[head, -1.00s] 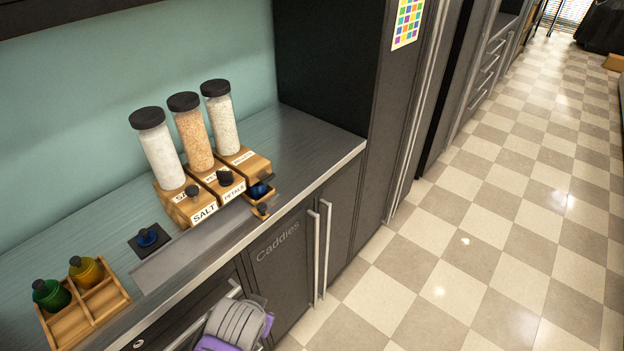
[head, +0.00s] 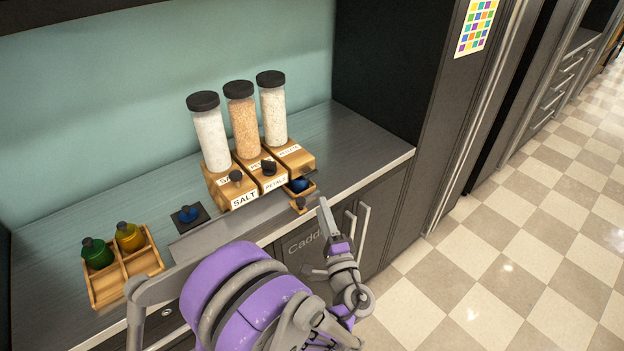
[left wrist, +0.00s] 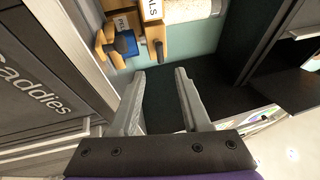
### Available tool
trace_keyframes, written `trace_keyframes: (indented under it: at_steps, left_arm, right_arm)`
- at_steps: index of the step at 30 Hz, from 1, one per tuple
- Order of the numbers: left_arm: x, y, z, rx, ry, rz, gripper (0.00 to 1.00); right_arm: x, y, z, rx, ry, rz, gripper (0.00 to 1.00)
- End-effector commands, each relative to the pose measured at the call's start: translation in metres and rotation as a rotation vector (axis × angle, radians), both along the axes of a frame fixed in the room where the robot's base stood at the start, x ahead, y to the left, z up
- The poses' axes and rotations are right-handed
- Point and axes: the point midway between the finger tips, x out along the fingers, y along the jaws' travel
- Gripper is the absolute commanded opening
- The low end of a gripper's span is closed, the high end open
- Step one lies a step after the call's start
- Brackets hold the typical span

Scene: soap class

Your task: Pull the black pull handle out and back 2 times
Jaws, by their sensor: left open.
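Three wooden dispensers stand on the counter, each with a tall black-capped jar. The salt dispenser has a dark round knob (head: 236,176) on its front. The petals dispenser (head: 269,184) has a black knob (head: 268,167). The right dispenser (head: 290,155) has a small wooden drawer out at its front, with a dark knob (head: 299,203) and a blue bottle (head: 299,185) in it. My left gripper (head: 320,245) is open and empty, in front of the counter edge, below and right of the drawer. In the left wrist view its fingers (left wrist: 157,75) are apart, with the blue bottle (left wrist: 125,43) beyond them. My right gripper is not in view.
A blue-topped bottle (head: 188,214) sits on a black pad. A wooden caddy (head: 143,261) holds a green and a yellow bottle at the left. Cabinet doors with long metal handles (head: 362,235) are below the counter. A tall dark cabinet is at the right. The counter's right end is clear.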

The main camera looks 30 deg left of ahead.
Motion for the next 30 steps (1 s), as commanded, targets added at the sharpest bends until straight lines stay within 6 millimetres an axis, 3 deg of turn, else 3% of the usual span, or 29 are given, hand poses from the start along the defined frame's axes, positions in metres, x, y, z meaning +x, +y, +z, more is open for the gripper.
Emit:
trace_keyframes:
  at_steps: [15, 29, 30]
  left_arm:
    - [0.061, 0.062, 0.018, -0.002, -0.001, 0.005, 0.47]
    - [0.072, 0.072, 0.019, -0.002, 0.002, 0.001, 0.47]
    - [0.072, 0.072, 0.019, -0.002, 0.002, 0.001, 0.43]
  right_arm:
    - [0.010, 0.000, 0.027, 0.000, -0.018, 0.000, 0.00]
    - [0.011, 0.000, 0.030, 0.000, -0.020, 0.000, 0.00]
    - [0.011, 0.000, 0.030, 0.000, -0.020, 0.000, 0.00]
